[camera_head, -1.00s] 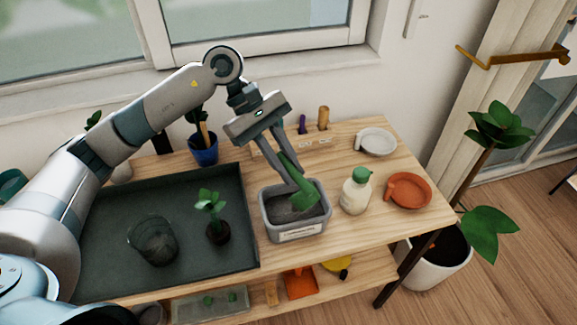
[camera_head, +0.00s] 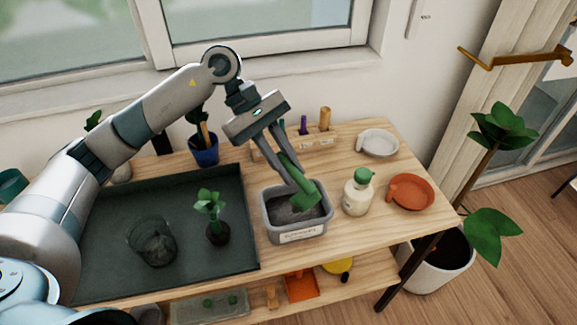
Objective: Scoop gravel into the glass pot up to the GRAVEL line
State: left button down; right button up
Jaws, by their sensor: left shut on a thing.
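My left gripper (camera_head: 289,176) is shut on a green scoop (camera_head: 305,194) above the grey bin (camera_head: 297,234). The scoop's lower end is inside the bin's opening, over or in dark grey gravel (camera_head: 288,210); I cannot tell how deep. The bin has a white label on its front, too small to read. The glass pot (camera_head: 153,241) stands on the dark tray at the left. It is clear and shows dark grey in it; its line and contents are hard to make out. My right gripper is not in view.
The dark tray (camera_head: 100,270) also holds a small potted plant (camera_head: 211,218) between pot and bin. A green-capped bottle (camera_head: 357,194), an orange dish (camera_head: 411,191) and a white dish (camera_head: 378,142) stand right of the bin. A tool rack (camera_head: 318,143) and a blue pot (camera_head: 204,150) are behind.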

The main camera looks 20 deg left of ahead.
pick_arm(q)
jog(key=shift+a+b, duration=0.1)
jog(key=shift+b, duration=0.25)
jog(key=shift+f, duration=0.15)
jog(key=shift+w+a+f+h+b, duration=0.1)
jog(key=shift+h+b, duration=0.2)
jog(key=shift+b, duration=0.2)
jog(key=shift+a+b, duration=0.1)
jog(key=shift+b, duration=0.35)
jog(key=shift+w+a+g+h+b, duration=0.2)
jog(key=shift+g+h+b, duration=0.1)
jog(key=shift+h+b, duration=0.45)
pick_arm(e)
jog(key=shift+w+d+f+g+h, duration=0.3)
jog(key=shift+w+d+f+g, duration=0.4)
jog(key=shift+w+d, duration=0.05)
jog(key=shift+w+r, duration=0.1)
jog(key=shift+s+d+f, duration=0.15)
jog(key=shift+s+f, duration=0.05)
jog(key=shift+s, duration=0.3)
